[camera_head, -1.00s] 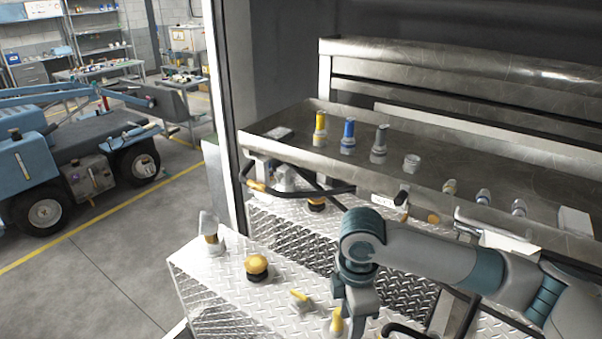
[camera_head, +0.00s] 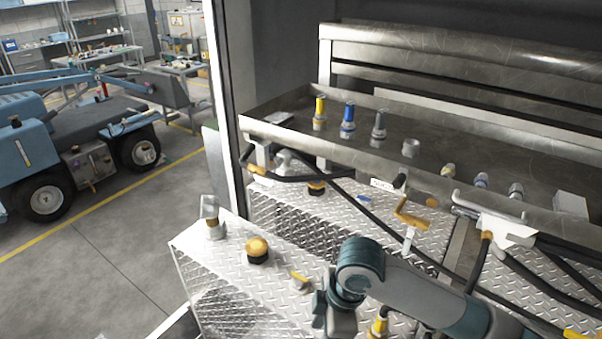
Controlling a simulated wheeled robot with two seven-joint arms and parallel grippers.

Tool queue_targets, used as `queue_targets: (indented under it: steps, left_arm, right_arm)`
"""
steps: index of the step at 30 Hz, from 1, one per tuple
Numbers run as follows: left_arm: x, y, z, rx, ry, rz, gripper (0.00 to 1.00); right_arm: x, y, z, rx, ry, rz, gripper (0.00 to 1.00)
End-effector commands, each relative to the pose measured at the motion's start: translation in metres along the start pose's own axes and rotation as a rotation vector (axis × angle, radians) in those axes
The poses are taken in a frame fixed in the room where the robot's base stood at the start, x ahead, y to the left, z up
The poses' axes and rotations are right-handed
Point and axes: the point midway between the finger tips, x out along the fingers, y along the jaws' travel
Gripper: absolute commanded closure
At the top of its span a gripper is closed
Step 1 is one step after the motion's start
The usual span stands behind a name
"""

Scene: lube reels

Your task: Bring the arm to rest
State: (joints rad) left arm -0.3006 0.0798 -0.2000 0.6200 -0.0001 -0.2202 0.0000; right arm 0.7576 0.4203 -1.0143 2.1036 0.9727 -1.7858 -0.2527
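My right arm reaches in from the lower right, its grey and teal links bent at a teal joint. My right gripper (camera_head: 332,322) hangs below that joint, low over the diamond-plate step, partly cut off by the bottom edge. I cannot tell whether its fingers are open or shut. A yellow-topped fitting (camera_head: 378,326) stands just right of it, and a yellow-handled valve (camera_head: 299,279) lies just left of it. My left gripper is not in view.
A metal tray (camera_head: 290,141) holds upright yellow (camera_head: 319,113), blue (camera_head: 348,121) and grey (camera_head: 379,125) nozzles. Black hoses and a yellow-orange handle (camera_head: 411,214) hang below its front edge. A yellow knob (camera_head: 257,250) and a clear-topped fitting (camera_head: 211,217) stand on the step (camera_head: 215,262).

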Motion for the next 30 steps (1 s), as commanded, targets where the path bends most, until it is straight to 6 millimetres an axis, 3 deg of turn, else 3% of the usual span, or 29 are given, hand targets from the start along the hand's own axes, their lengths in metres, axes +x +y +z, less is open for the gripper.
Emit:
queue_targets:
  steps: [7, 14, 23, 30]
  left_arm:
    - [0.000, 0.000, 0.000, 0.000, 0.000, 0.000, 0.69]
    - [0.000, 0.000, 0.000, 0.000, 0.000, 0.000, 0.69]
    - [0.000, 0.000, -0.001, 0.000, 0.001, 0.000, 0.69]
    - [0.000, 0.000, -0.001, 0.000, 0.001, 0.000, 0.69]
  right_arm:
    - [0.029, -0.029, -0.018, 0.182, 0.156, 0.036, 0.58]
    - [0.048, -0.049, -0.012, 0.402, 0.253, 0.081, 0.58]
    - [0.070, -0.082, 0.034, 0.740, 0.289, 0.152, 0.58]
    - [0.086, -0.125, 0.097, 1.021, 0.229, 0.225, 0.58]
